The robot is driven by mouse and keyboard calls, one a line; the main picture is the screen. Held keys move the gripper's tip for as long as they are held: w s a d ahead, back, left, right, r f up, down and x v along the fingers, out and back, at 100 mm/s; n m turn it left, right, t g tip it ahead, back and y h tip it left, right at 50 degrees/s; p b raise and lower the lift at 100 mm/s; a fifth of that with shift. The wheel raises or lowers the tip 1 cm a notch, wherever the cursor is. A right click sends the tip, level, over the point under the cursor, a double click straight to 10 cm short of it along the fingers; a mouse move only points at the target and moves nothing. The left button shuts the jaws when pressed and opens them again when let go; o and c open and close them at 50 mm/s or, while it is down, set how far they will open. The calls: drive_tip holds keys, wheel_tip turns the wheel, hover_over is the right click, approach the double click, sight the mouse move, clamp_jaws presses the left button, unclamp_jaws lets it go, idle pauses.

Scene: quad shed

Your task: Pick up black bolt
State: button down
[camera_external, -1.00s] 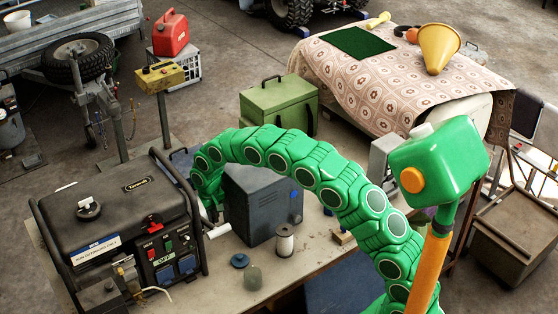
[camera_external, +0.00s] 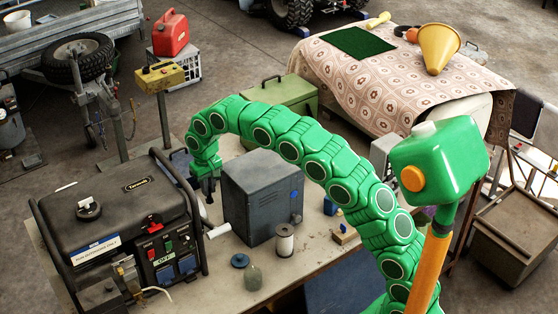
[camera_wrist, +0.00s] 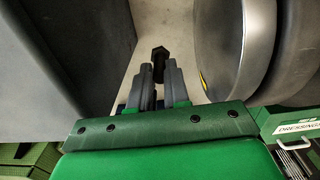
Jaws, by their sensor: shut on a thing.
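The black bolt (camera_wrist: 159,56) shows in the wrist view between the tips of my gripper (camera_wrist: 160,78), its dark head sticking out past the fingers. My gripper is shut on it. In the external view my gripper (camera_external: 208,190) points down above the workbench, between the black generator and the grey metal box. The bolt cannot be made out in the external view.
The black generator (camera_external: 120,205) stands to the left of my gripper and the grey metal box (camera_external: 262,205) close to its right. A spool (camera_external: 284,241) and a small jar (camera_external: 253,277) stand on the workbench (camera_external: 225,292). A green case (camera_external: 283,97) is behind.

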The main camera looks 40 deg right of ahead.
wheel_tip(320, 180, up, 14)
drive_tip(key=shift+r, duration=0.15)
